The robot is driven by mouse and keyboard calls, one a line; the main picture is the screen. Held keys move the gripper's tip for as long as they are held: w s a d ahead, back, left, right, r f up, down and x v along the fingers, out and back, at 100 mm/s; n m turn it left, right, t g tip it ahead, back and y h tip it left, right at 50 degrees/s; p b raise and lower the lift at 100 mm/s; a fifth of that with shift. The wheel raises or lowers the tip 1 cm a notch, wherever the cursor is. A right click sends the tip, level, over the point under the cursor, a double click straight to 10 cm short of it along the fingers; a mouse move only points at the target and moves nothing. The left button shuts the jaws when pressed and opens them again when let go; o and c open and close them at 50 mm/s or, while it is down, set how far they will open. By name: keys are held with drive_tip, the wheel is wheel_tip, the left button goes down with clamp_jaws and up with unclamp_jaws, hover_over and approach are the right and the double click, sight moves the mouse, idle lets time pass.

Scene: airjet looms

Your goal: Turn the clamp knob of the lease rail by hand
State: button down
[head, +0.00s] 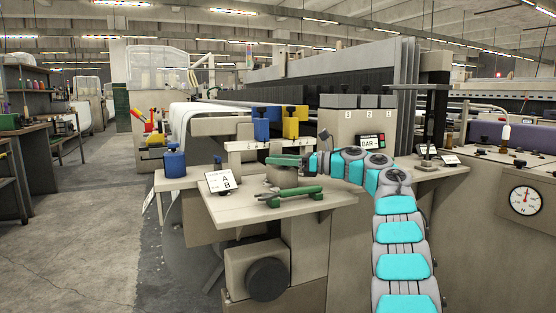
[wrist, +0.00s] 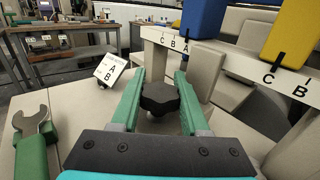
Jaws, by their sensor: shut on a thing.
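The black lobed clamp knob (wrist: 160,98) sits between the two green fingers of my gripper (wrist: 160,78) in the wrist view. The fingers lie along its left and right sides, and my gripper is shut on it. Behind stands a pale rail (head: 246,145), marked with letters in the wrist view (wrist: 228,68). Blue (head: 261,129) and yellow (head: 291,128) blocks rise above it.
A green-handled wrench (head: 290,196) lies at the table's front; its grey jaw (wrist: 32,121) shows at left in the wrist view. An A/B sign (head: 222,182) stands left. A blue knobbed canister (head: 174,162) is farther left. The grey floor at left is clear.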

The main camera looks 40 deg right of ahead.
drive_tip(key=shift+r, duration=0.1)
drive_tip(key=shift+c, duration=2)
unclamp_jaws()
drive_tip(key=shift+w, duration=0.1)
drive_tip(key=shift+b+v, duration=0.55)
drive_tip(key=shift+v, duration=3.35)
